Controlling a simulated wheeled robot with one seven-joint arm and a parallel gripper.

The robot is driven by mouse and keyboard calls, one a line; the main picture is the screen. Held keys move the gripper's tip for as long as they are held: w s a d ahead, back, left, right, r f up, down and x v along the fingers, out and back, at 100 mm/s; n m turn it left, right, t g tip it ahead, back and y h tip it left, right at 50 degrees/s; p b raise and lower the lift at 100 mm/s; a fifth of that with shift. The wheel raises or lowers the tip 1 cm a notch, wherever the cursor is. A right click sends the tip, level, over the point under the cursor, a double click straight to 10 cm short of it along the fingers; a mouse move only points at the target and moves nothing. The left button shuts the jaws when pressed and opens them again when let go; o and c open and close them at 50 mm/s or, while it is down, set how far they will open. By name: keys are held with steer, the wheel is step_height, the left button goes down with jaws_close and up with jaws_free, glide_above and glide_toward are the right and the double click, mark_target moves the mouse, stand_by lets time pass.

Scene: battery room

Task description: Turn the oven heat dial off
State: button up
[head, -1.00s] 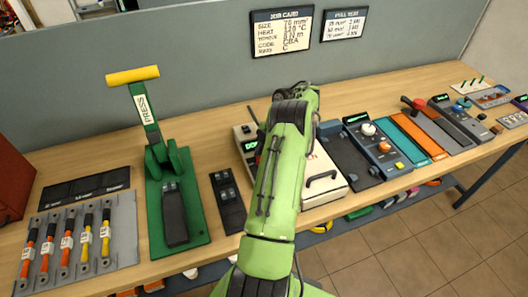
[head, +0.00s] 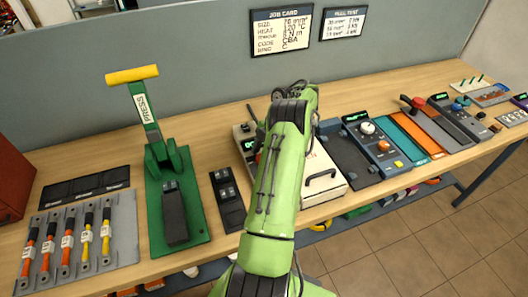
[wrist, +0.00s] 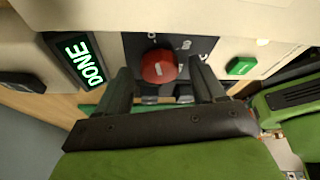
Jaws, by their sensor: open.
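The oven (head: 322,188) is a white box with a dark handle on the bench, partly hidden behind my green arm in the head view. In the wrist view its red round heat dial (wrist: 159,66) with a short white mark sits on a dark panel. Its lit display (wrist: 84,62) reads DONE in green. My gripper (wrist: 162,72) is open, with one dark finger on each side of the dial. I cannot tell whether the fingers touch it. In the head view my gripper is hidden behind the arm.
A green button (wrist: 241,66) is right of the dial in the wrist view. A green press with a yellow handle (head: 132,75) stands left of my arm. A dark device with knobs (head: 378,150) is right of the oven. A job card (head: 282,31) hangs on the partition.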

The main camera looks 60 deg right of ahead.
steer(key=p+v, duration=0.7)
steer(key=v, duration=0.9)
steer(key=shift+f, duration=0.1)
